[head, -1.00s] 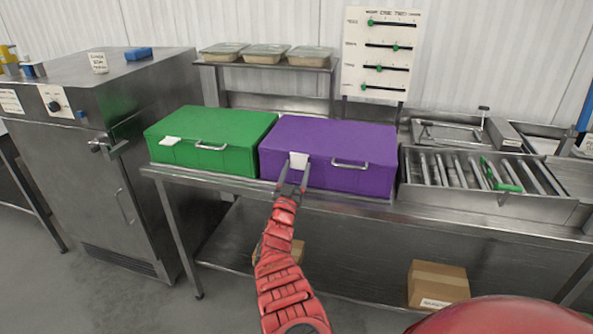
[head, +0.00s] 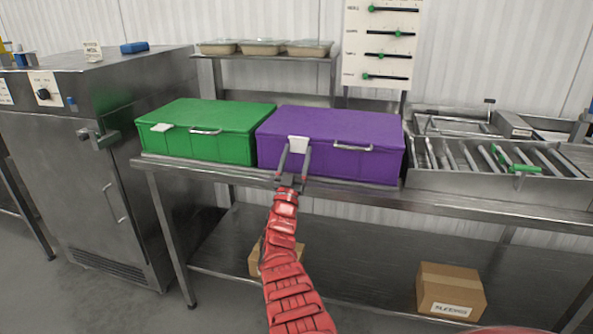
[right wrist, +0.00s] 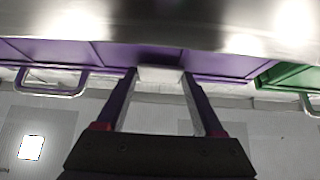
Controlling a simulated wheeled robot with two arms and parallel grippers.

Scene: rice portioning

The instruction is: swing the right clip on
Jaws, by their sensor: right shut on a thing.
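The purple box (head: 345,120) stands closed on the steel table, with a white clip (head: 298,144) at the upper left of its front face. My right gripper (head: 295,156) is at this clip from the front, one finger on each side, shut on it. In the right wrist view the pale clip (right wrist: 160,74) shows between the fingertips of the right gripper (right wrist: 160,82). The clip's lower part and its exact angle are hard to tell. The green box (head: 205,125) to the left has its own white clip (head: 161,127). My left gripper is not in view.
A metal handle (head: 353,147) is on the purple box's front, right of the clip. A roller rack (head: 470,160) stands close to its right. A steel cabinet (head: 90,200) is at left. Lidded trays (head: 262,47) sit on the shelf behind. Cardboard boxes (head: 450,285) lie below.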

